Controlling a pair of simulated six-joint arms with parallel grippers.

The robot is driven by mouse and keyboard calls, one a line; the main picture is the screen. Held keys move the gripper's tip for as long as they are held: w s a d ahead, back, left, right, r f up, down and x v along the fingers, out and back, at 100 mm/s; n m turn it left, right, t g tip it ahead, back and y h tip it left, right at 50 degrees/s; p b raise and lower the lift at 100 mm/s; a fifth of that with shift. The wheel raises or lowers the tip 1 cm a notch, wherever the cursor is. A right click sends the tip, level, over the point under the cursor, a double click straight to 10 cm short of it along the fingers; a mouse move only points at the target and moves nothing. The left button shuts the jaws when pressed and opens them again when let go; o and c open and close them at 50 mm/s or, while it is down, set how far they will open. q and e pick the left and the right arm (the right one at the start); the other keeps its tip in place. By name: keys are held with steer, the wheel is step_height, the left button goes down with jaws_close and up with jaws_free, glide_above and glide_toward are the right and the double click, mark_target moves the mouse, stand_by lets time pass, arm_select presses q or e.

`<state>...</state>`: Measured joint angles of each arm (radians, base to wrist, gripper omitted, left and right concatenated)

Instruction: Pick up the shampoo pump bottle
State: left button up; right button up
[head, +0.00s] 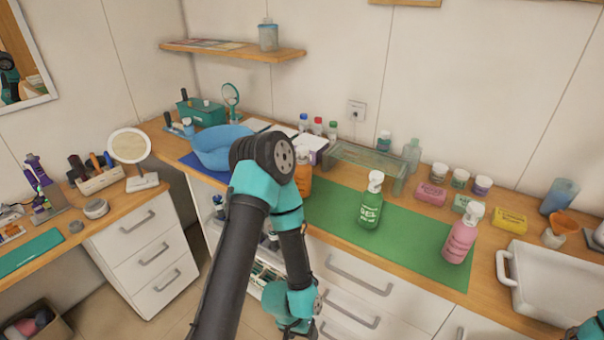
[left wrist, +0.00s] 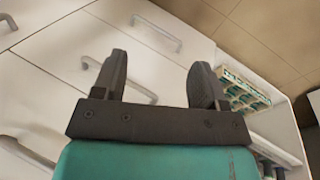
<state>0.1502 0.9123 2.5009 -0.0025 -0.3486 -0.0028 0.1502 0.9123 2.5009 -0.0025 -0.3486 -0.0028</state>
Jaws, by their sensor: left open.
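Three pump bottles stand on or near the green mat (head: 330,207): a green one (head: 370,205) whose label seems to read "GEL", a pink one (head: 462,238) at the mat's right end, and an orange one (head: 303,180) partly hidden behind my left arm. I cannot read which label says shampoo. My left gripper hangs low in front of the drawers, below the counter and apart from all bottles. In the left wrist view, the left gripper (left wrist: 157,78) is open and empty, facing white drawer fronts. Only a bit of my right arm shows at the lower right corner.
A blue basin (head: 220,148) stands left of my arm. A glass box (head: 365,165) and jars line the back. A white tray (head: 510,280) lies at the right. Drawer handles (head: 360,276) jut out under the counter.

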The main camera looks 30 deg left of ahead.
arm_select(q)
steer(key=shift+o, duration=0.4)
steer(key=o, duration=0.4)
steer(key=shift+o, duration=0.2)
